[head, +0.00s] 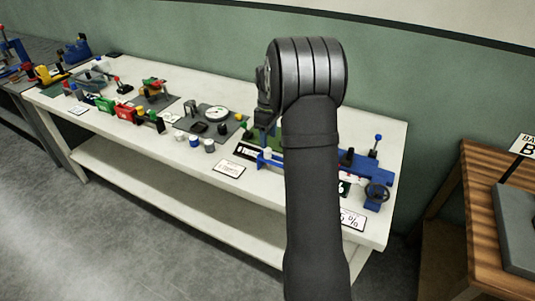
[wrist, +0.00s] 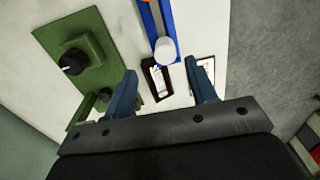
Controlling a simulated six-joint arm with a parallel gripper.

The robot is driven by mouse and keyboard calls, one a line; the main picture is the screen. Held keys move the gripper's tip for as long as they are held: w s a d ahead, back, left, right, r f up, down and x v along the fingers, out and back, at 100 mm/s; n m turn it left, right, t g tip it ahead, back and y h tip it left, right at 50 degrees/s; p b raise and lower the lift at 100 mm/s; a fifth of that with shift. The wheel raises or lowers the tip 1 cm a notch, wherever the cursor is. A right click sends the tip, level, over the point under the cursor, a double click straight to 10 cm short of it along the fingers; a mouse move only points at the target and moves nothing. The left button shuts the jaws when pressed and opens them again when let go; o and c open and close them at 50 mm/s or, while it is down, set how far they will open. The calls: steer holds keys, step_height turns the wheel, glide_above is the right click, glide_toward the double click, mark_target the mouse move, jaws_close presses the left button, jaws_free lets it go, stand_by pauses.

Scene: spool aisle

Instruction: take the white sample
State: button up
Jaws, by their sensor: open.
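The white sample, a short white cylinder (wrist: 165,50), stands at the end of a blue fixture (wrist: 160,14) in the wrist view. It appears as a small white piece (head: 266,153) at the left end of the blue fixture in the head view. My gripper (wrist: 161,72) is open and empty, with its two blue fingers apart. The sample shows just beyond the fingertips, roughly in line with the gap between them. I cannot tell the height of the fingers above it. My arm hides the middle of the fixture in the head view.
A green plate with a black knob (wrist: 75,62) lies left of the sample, with a dark-framed card (wrist: 157,79) near it. Several small cylinders (head: 194,140) stand left along the bench (head: 130,152). A blue-knobbed lever (head: 377,140) rises at right.

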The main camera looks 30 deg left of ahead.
mark_target(268, 158)
steer(key=f, duration=0.5)
steer(key=shift+s+f, duration=0.35)
steer(key=shift+s, duration=0.05)
steer(key=c, duration=1.1)
steer(key=shift+o, duration=0.2)
steer(key=shift+r, duration=0.1)
